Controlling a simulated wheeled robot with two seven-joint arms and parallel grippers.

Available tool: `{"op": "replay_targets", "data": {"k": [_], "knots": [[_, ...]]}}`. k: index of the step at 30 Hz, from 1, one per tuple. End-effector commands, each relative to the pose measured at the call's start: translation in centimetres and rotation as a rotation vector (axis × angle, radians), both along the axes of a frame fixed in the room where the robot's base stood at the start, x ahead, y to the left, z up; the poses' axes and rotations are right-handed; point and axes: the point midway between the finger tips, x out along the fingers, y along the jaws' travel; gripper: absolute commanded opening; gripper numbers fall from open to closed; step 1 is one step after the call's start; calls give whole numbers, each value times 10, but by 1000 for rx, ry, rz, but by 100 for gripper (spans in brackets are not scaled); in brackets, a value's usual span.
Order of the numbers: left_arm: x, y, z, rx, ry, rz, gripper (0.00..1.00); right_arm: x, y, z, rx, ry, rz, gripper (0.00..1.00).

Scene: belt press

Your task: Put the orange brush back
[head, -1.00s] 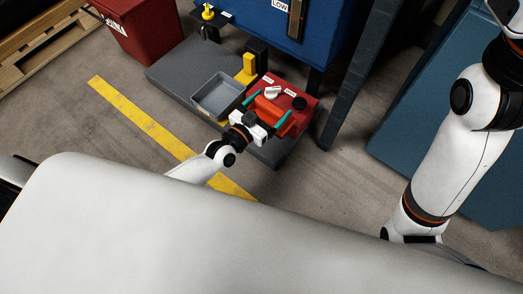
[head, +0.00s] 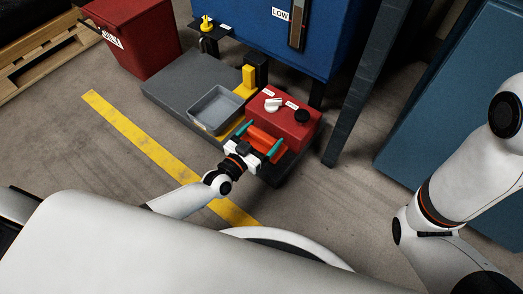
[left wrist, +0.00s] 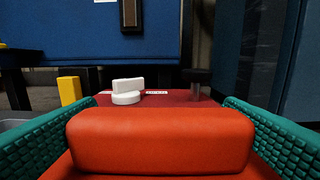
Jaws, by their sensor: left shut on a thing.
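My left gripper (head: 262,146) has teal fingers and is shut on the orange brush (head: 265,142). In the left wrist view the brush (left wrist: 160,140) fills the lower middle as a broad orange-red block between the two green ribbed finger pads. In the head view the brush is at the near side of a red box (head: 291,125). I cannot tell whether it touches the box or a surface below. The underside of the brush is hidden. My right arm is at the right, but its gripper is out of view.
The red box has a white knob (head: 273,104) and a black knob (head: 302,116) on top. A grey tray (head: 196,116) and a yellow block (head: 249,75) are left of it. A blue machine (head: 265,30) and its dark post (head: 362,95) stand behind. Floor is open around the yellow line (head: 140,138).

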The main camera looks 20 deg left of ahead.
Motion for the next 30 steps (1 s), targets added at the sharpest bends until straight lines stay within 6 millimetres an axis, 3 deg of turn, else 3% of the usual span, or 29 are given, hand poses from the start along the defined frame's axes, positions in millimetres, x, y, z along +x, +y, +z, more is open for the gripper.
{"op": "replay_targets", "data": {"k": [12, 25, 26, 27, 30], "knots": [[1, 0, -49, 0, -2, 1, 62, 0, 0, -41, -1, 0, 0, 0], [1, 0, -53, -1, -2, 1, 62, 0, 0, -42, -1, 0, 0, 0], [0, 0, -52, 0, -1, 1, 96, 0, 0, -41, -1, 0, 0, 0], [0, 0, -52, 0, -1, 0, 100, 0, 0, -41, -1, 0, 0, 0], [0, 0, -52, 0, -1, 0, 100, 0, 0, -41, -1, 0, 0, 0]]}}
